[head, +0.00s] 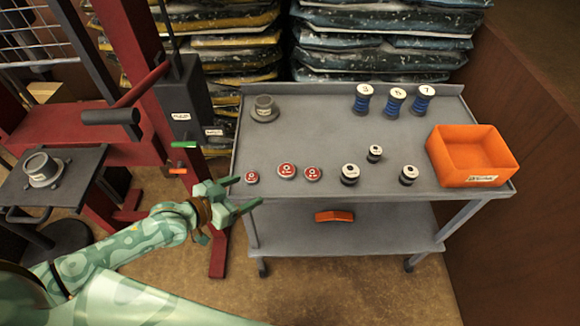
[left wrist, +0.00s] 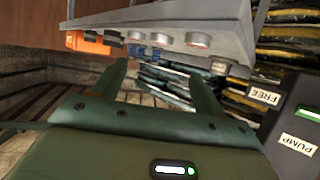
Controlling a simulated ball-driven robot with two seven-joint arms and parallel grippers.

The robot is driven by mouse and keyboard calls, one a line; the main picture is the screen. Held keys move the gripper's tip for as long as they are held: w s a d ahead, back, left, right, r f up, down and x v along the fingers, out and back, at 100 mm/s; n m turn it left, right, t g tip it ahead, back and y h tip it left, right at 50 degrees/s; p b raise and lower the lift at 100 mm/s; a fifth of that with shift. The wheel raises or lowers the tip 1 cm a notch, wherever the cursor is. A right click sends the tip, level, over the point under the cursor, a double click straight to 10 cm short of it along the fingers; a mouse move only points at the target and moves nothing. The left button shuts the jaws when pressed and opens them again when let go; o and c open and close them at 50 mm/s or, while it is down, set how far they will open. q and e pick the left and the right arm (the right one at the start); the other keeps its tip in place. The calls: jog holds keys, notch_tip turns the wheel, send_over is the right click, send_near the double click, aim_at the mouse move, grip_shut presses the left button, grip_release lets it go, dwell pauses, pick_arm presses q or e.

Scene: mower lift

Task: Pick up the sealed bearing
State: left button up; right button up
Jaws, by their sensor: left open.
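Three low, round, red-faced discs that look like sealed bearings lie along the left front of the grey cart top (head: 325,130): a left one (head: 251,178), a middle one (head: 287,171) and a right one (head: 313,174). I cannot tell which one the task means. My left gripper (head: 245,193) is open and empty at the cart's front left corner, just short of the left disc. In the left wrist view the open fingers (left wrist: 159,73) point toward the cart edge, with a red-faced disc (left wrist: 197,40) beyond them. My right gripper is not in view.
Black-and-white cylinders (head: 350,174) stand right of the discs. Blue numbered spools (head: 395,101) stand at the back, an orange bin (head: 471,157) at the right, a grey flanged part (head: 264,108) at back left. A red lift frame (head: 140,60) rises left of the cart.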

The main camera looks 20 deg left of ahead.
pick_arm(q)
jog(key=b, duration=0.2)
send_near(285, 171)
jog(key=shift+w+d+f, duration=0.5)
jog(key=shift+w+f, duration=0.2)
jog(key=b+x, duration=0.1)
jog(key=x, duration=0.5)
jog(key=shift+w+r+b, duration=0.15)
jog(key=shift+r+b, duration=0.05)
jog(key=shift+b, duration=0.2)
jog(key=shift+a, duration=0.1)
jog(key=shift+r, duration=0.1)
jog(key=c, duration=1)
jog(key=shift+c, duration=0.7)
